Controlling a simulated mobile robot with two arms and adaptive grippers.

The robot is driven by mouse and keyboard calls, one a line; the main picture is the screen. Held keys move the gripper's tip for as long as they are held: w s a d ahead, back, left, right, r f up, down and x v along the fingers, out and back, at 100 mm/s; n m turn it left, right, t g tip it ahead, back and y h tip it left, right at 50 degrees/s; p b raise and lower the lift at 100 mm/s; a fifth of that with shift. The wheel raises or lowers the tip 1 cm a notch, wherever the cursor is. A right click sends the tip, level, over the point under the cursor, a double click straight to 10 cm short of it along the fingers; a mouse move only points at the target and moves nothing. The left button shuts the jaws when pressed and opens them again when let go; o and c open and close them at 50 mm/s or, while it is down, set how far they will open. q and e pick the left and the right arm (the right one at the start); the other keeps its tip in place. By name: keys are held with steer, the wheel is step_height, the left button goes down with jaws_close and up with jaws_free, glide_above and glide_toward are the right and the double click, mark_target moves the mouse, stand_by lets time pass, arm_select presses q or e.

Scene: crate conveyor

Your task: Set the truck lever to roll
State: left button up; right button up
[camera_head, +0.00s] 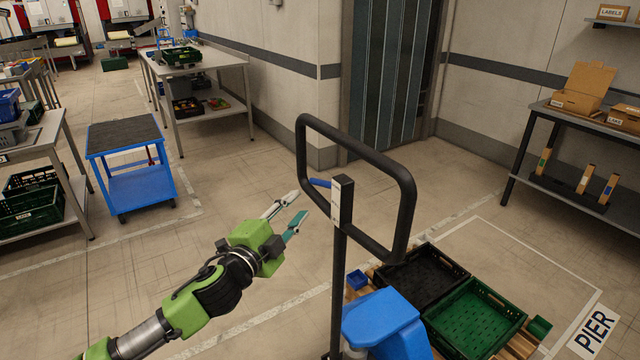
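The truck's black handle loop (408,205) stands upright in front of me on a dark post (338,260). A small blue lever (320,183) sticks out to the left near the top of the post, inside the loop. The truck's blue body (382,318) is at the bottom, partly cut off by the frame. My green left gripper (298,206) is to the left of the post, its fingers apart and empty. Its tips appear just left of and below the lever, with no contact to be made out. My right gripper is not in view.
Black (428,277) and green (474,318) crates lie on a wooden pallet beyond the truck, by the PIER floor sign (595,330). A blue cart (128,150) stands at left, and a bench with cardboard boxes (583,88) at right. The floor between is clear.

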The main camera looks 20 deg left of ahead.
mark_target(320, 182)
arm_select(q)
steer(key=w, duration=0.4)
steer(key=w+d+p, duration=0.1)
steer(key=w, duration=0.3)
steer(key=w+d+p, duration=0.1)
steer(key=w, duration=0.3)
steer(key=shift+w, duration=0.4)
steer(key=shift+a, duration=0.1)
steer(key=shift+c, duration=0.5)
jaws_close()
